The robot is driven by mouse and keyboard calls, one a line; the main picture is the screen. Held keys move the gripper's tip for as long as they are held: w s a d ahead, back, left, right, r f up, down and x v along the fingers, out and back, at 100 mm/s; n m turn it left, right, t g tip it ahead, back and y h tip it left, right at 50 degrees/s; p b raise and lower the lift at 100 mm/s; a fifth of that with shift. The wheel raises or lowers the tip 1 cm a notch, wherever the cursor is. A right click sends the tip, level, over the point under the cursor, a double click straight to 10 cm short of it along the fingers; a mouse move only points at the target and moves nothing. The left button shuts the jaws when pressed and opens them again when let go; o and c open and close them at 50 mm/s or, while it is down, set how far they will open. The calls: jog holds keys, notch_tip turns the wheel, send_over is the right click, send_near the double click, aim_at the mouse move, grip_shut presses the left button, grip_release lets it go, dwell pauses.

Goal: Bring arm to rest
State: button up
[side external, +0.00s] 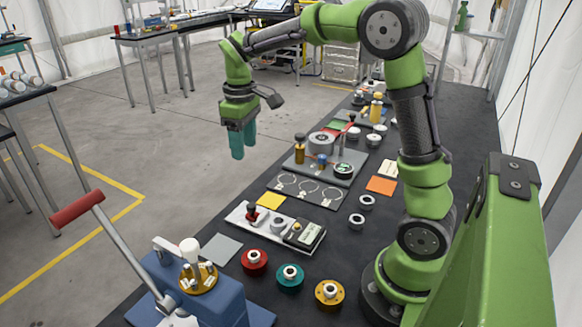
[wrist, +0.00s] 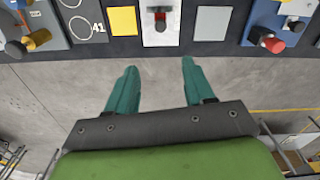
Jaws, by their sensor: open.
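My green arm reaches out to the left over the black workbench (side external: 362,292) in the side external view. My gripper (side external: 240,146) points down with teal fingers and hangs in the air past the bench's left edge, above the grey floor. In the wrist view my gripper (wrist: 156,88) has its two fingers spread apart with only floor between them. It is open and holds nothing. It touches nothing that I can see.
On the bench stand red (side external: 255,262), teal (side external: 290,278) and amber (side external: 329,294) round parts, a white tray (side external: 276,228), a grey fixture plate (side external: 325,168) and a blue press (side external: 205,290) with a red-handled lever. The floor beside the bench is clear.

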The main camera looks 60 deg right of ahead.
jog(key=s+a+r+m+t+y, duration=0.1)
jog(key=s+a+r+m+t, duration=0.1)
jog(key=s, duration=0.6)
jog(key=s+a+r+m+t+y, duration=0.1)
jog(key=s+a+r+m+t, duration=0.1)
jog(key=s+a+t, duration=0.3)
jog(key=s+a+m, duration=0.1)
jog(key=s+a, duration=0.1)
jog(key=s, duration=0.2)
jog(key=shift+a+m, duration=0.2)
jog(key=shift+m, duration=0.2)
